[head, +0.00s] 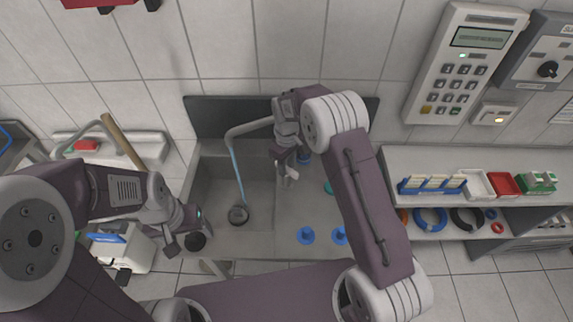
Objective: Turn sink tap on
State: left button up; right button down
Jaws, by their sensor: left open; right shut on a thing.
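The sink (262,215) is a grey two-basin unit against the tiled wall. The tap's curved spout (250,127) reaches left over the left basin. A thin bluish stream of water (236,170) runs from the spout down to the dark drain (238,214). My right gripper (284,170) is at the tap's base, over the divider between the basins. It is shut on what appears to be the tap handle, mostly hidden by the gripper and wrist. My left gripper (183,238) is open at the sink's front left corner, away from the tap.
Blue round pieces (306,235) lie in the right basin. At right, a shelf (392,165) holds small racks and trays, with coloured rings below. A keypad panel (465,65) is on the wall. A white basin with a wooden-handled tool (122,142) is at left.

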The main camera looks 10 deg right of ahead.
jog(key=shift+r+m, duration=0.1)
jog(key=shift+m, duration=0.6)
jog(key=shift+w, duration=0.1)
jog(key=c, duration=1.4)
grip_release()
notch_tip(320, 180, up, 9)
jog(key=b, duration=0.1)
jog(key=shift+d+b, duration=0.1)
jog(key=shift+b, duration=0.2)
